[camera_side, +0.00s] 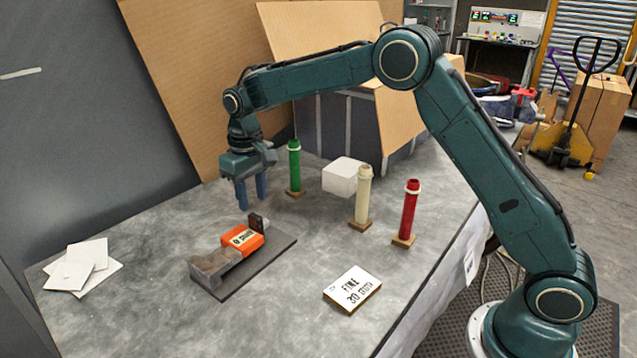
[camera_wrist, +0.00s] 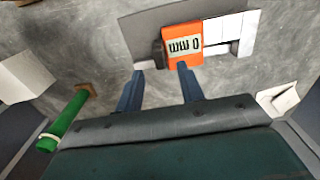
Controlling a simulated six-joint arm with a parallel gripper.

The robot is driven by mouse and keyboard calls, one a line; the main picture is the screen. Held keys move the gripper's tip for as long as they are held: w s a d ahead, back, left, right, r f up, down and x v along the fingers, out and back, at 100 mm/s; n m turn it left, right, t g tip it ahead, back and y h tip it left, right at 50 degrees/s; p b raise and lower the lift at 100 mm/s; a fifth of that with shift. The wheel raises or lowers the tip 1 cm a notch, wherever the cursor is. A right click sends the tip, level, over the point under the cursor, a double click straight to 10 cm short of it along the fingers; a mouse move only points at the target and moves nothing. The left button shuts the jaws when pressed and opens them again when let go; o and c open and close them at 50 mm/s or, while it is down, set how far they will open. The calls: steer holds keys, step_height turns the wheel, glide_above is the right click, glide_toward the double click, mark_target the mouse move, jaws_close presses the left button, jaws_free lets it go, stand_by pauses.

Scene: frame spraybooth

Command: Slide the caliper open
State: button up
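The caliper lies on a dark base plate (camera_side: 272,249) on the table. It has an orange sliding block (camera_side: 242,239) with a pale label, a grey metal part (camera_side: 213,266) at its near left end and a small dark block (camera_side: 257,222) at its far end. My gripper (camera_side: 251,202) points down, raised above the table beyond the caliper's far end. Its two blue fingers (camera_wrist: 160,70) are apart with nothing between them.
A green post (camera_side: 294,168), a cream post (camera_side: 362,198) and a red post (camera_side: 408,212) stand on the table. A white block (camera_side: 342,176) is among them. A lettered sign (camera_side: 352,289) lies right of the caliper, and white sheets (camera_side: 82,266) lie left.

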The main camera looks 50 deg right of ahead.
mark_target(255, 216)
steer(key=shift+f, duration=2.5)
jaws_close()
